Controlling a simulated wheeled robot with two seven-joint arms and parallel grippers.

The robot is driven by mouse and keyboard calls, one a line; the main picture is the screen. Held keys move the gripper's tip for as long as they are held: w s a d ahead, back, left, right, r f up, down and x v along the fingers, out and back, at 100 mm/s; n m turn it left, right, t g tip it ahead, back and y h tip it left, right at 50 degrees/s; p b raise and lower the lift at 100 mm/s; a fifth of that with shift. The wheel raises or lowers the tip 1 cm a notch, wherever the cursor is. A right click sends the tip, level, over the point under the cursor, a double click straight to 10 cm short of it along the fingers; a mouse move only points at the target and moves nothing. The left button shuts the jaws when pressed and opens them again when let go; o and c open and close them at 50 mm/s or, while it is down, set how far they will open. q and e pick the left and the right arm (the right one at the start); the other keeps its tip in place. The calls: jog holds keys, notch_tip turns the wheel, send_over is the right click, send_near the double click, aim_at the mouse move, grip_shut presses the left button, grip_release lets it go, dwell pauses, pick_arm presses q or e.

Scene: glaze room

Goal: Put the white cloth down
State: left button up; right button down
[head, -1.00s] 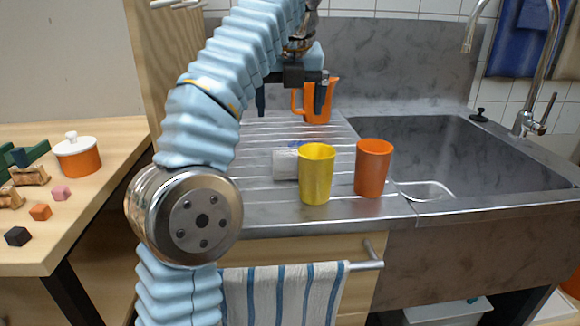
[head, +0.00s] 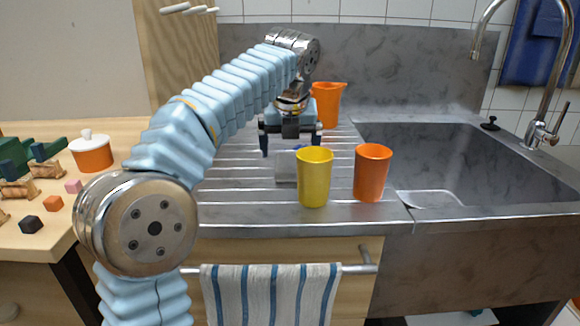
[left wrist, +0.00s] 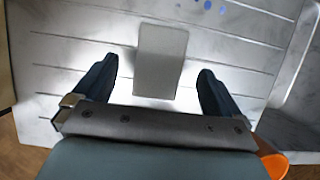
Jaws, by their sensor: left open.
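My left gripper (head: 291,146) is open and empty, pointing down above the drainboard near the cloth. My right gripper is not in view.
An orange cup (head: 372,173) stands right of the yellow one. An orange jug (head: 328,104) stands behind my gripper. The sink (head: 440,160) is at right. A striped towel (head: 272,295) hangs on the rail. A side table at left holds a lidded pot (head: 92,155) and blocks.

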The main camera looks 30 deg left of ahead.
aim_at(290, 161)
pick_arm(q)
jog(key=shift+x, duration=1.8)
jog(key=shift+s+f, duration=0.1)
jog(key=shift+f, duration=0.05)
jog(key=shift+d, duration=0.1)
jog(key=c, duration=1.2)
jog(key=shift+r, duration=5.1)
